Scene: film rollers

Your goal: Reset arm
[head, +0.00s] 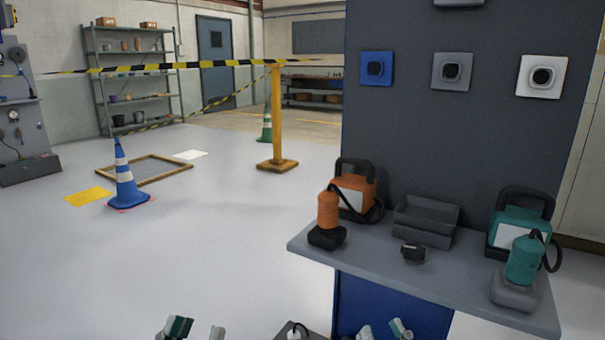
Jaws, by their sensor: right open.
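My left gripper (198,332) shows only at its fingertips, at the bottom edge of the head view. Its two fingers stand apart with bare floor between them. My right gripper (383,332) shows at the bottom edge too, in front of the blue base of the workstation. Its fingers are apart and nothing shows between them. Both arms are otherwise out of the picture. Both grippers are low in the picture, below the grey shelf (440,278), and look clear of it.
The shelf holds an orange device (326,215), a teal device (524,260), a grey tray (425,222) and a small black item (413,253). Square blue, grey and white panels hang above. A blue cone (123,180) and yellow post (277,115) stand left; open floor lies between.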

